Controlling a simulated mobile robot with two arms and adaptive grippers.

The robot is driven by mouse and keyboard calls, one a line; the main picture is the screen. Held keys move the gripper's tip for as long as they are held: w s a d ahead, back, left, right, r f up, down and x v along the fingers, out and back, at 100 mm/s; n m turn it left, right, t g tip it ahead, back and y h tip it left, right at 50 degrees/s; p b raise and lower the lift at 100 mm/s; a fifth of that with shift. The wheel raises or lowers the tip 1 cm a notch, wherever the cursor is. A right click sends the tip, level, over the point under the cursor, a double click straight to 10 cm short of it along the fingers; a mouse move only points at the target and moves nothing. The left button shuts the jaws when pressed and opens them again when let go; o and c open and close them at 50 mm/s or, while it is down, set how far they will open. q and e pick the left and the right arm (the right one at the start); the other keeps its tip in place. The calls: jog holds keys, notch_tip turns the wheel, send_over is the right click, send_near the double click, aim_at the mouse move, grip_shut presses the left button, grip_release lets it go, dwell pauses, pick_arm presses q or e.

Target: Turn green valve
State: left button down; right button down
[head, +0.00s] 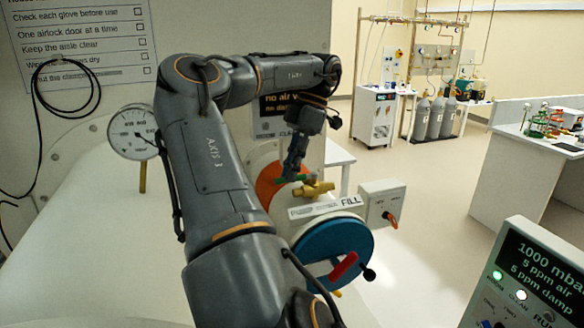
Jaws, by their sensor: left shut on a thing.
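My left gripper (293,170) points down at the top of the airlock cylinder and is shut on the green valve handle (281,180). Only small green parts of the handle show beside the fingers. My right gripper is not in view.
The airlock has a blue round door (320,250) with a red handle (344,266). A grey box with a red-tipped lever (382,195) stands right of it. A pressure gauge (132,132) is at left, a display panel (532,275) at lower right. The aisle floor (430,190) is clear.

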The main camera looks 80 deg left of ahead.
pick_arm(q)
jog(key=shift+r, duration=0.15)
jog(key=c, duration=1.3)
grip_release()
jog(key=shift+a, duration=0.1)
jog(key=shift+c, duration=0.2)
jog(key=v, duration=1.2)
